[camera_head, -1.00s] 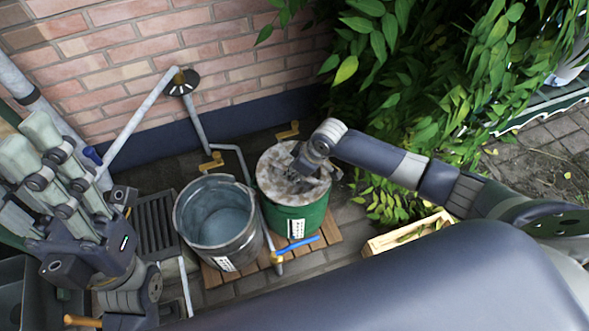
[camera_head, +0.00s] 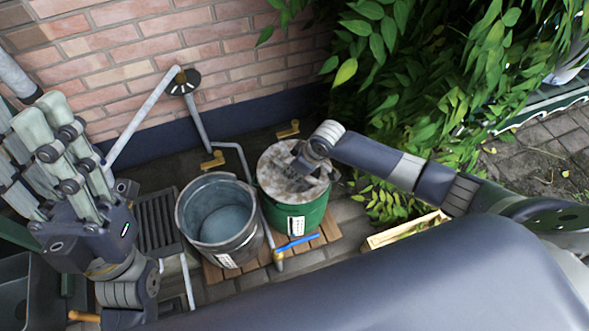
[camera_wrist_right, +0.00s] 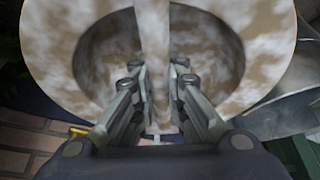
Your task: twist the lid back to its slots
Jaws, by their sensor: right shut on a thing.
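A round lid (camera_head: 273,163), mottled white and brown, lies on top of the green bucket (camera_head: 312,216). In the right wrist view the lid (camera_wrist_right: 255,30) has a round recess crossed by an upright bar handle (camera_wrist_right: 153,50). My right gripper (camera_head: 298,178) reaches down onto the lid from the right. Its fingers (camera_wrist_right: 155,95) are shut on the bar handle, one on each side. The wrist hides part of the lid, and I cannot make out the slots. My left gripper (camera_head: 58,110) is raised at the far left, away from the buckets; its jaw gap is unclear.
An open grey bucket (camera_head: 240,248) stands close left of the green one, on a wooden slatted base (camera_head: 215,271). A pipe (camera_head: 245,160) and brass taps (camera_head: 212,161) are close behind. Leafy plants (camera_head: 420,110) crowd the right; a wooden crate (camera_head: 400,232) sits below them.

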